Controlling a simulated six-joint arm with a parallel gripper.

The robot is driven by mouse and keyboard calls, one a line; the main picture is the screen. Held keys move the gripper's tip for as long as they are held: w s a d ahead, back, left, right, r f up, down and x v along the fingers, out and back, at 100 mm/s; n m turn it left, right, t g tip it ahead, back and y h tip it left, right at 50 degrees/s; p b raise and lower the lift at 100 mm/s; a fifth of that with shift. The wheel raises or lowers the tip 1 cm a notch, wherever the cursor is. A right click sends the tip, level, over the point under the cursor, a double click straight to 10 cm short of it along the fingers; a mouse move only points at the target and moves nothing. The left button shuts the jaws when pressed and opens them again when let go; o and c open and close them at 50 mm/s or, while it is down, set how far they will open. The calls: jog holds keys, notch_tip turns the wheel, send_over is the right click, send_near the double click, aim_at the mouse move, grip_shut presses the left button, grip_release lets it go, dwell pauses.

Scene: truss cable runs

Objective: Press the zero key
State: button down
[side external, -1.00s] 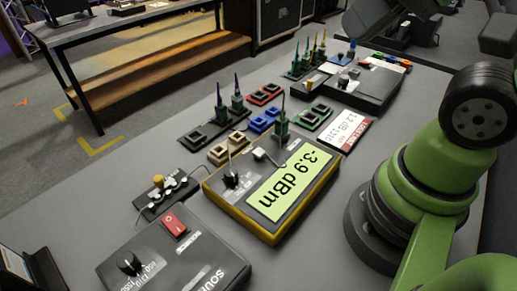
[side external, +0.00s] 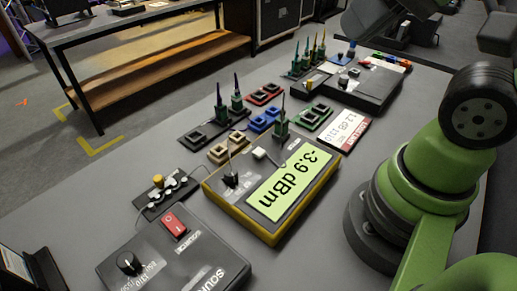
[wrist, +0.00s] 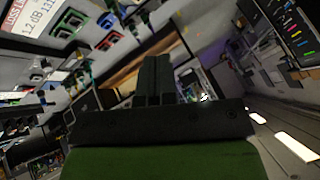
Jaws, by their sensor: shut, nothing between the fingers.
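A yellow-edged meter (side external: 235,206) lies on the grey table in the side external view. Its green display (side external: 288,184) reads -3.9 dBm, upside down in the picture. A small pale square key (side external: 259,153) sits on the meter's top near its far edge. It may be the zero key, but I cannot read its marking. A dark connector (side external: 230,179) also stands on the meter's top. My gripper (wrist: 153,62) shows in the wrist view with its two dark fingers together, empty and clear of the meter. The side external view shows my arm links but not my fingers.
A source box (side external: 190,262) with a red switch (side external: 174,224) and a black knob (side external: 128,263) lies in front. Upright green connectors (side external: 282,125) and coloured square holders (side external: 264,119) stand behind the meter. A white-and-red label card (side external: 343,131) lies right of them.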

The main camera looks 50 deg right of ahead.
jog(key=w+a+f+m+g+y, duration=0.2)
jog(key=w+f+m+g+y, duration=0.2)
jog(key=w+f, duration=0.25)
jog(key=m+y, duration=0.3)
jog(key=m, duration=0.2)
send_over(261, 152)
notch_tip(261, 152, down, 9)
jog(key=shift+r, duration=0.2)
jog(key=shift+f, duration=0.1)
jog(key=shift+f, duration=4.3)
jog(key=shift+f, duration=0.1)
jog(key=shift+f, duration=0.3)
